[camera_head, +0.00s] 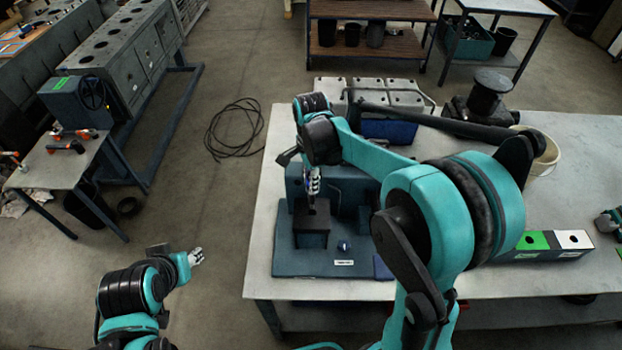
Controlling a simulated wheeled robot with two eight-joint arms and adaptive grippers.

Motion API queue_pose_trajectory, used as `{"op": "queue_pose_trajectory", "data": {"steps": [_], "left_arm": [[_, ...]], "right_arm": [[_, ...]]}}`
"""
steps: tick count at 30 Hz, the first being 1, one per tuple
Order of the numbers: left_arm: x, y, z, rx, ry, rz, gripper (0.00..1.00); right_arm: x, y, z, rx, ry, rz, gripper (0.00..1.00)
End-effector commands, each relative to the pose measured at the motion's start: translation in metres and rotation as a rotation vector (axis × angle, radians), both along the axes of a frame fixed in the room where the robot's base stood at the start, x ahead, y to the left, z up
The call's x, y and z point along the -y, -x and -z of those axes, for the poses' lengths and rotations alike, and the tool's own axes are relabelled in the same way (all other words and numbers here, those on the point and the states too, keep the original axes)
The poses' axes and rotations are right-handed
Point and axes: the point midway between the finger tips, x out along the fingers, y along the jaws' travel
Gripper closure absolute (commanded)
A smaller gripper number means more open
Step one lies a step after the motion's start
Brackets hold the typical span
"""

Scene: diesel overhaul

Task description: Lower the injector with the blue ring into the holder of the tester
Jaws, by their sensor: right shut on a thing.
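The tester (300,264) is a dark blue unit on the pale bench, with a flat base plate and an upright box at the back. Its holder (311,238) is a dark block at the left of the base. My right gripper (314,186) points down above the holder and is shut on a slim dark injector (311,205). A little blue shows beside the fingers; the ring itself is mostly covered. The injector looks about upright, its lower end at the holder's top; I cannot tell whether it is inside. My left gripper (197,256) is off the bench at lower left, its fingers too small to judge.
My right arm covers much of the bench's middle. A coiled cable (235,130) lies on the floor.

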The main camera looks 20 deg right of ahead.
Motion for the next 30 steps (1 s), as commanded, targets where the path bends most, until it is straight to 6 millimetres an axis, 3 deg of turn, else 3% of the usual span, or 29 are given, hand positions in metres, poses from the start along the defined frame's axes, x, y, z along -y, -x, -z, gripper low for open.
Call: {"op": "queue_pose_trajectory", "data": {"steps": [1, 6, 30], "left_arm": [[0.0, 0.0, 0.008, 0.0, 0.0, 0.0, 0.6], [0.0, 0.0, 0.017, 0.0, 0.0, 0.0, 0.6], [0.0, 0.0, 0.019, 0.0, 0.0, 0.0, 0.6]], "right_arm": [[0.0, 0.0, 0.01, 0.0, 0.0, 0.0, 1.0], [0.0, 0.0, 0.021, 0.0, 0.0, 0.0, 1.0], [0.0, 0.0, 0.019, 0.0, 0.0, 0.0, 1.0]]}}
